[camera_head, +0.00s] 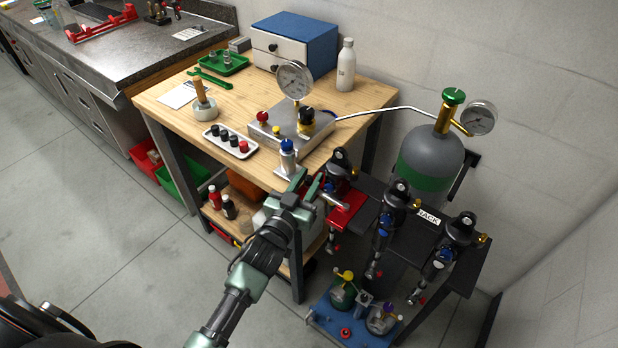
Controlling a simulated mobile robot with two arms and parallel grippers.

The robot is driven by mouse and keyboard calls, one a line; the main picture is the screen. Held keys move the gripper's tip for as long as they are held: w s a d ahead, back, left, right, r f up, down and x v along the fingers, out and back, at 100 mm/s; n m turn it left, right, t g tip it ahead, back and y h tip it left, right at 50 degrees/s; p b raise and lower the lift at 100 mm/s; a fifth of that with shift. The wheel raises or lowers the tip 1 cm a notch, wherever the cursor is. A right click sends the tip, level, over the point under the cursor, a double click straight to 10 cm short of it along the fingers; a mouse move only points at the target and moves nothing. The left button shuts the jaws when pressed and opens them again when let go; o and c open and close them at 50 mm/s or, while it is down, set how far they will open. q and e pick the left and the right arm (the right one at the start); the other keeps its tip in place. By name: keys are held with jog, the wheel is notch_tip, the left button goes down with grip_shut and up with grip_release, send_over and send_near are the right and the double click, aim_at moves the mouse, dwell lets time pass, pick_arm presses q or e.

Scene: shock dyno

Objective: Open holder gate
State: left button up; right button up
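A dark rack (375,188) carries several black shock absorbers hanging upright, with a white BACK label on its top. At its left end a red holder plate (347,211) sits beside the leftmost shock (340,168). I cannot make out a separate gate or whether it is open. My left gripper (306,182) is at the front right corner of the wooden bench, just left of the red plate and that shock. Its two fingers look apart with nothing clearly between them. Its body hides part of the bench edge, and contact with the holder cannot be told. My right gripper is not in view.
The wooden bench (160,98) holds a gauge block (283,131), a white tray of small caps (230,141), a bottle (346,65) and a blue drawer box. A grey gas cylinder (428,160) stands behind the rack. A blue tray (335,325) is below. Floor at left is clear.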

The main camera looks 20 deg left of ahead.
pick_arm(q)
grip_shut()
dwell(1.5)
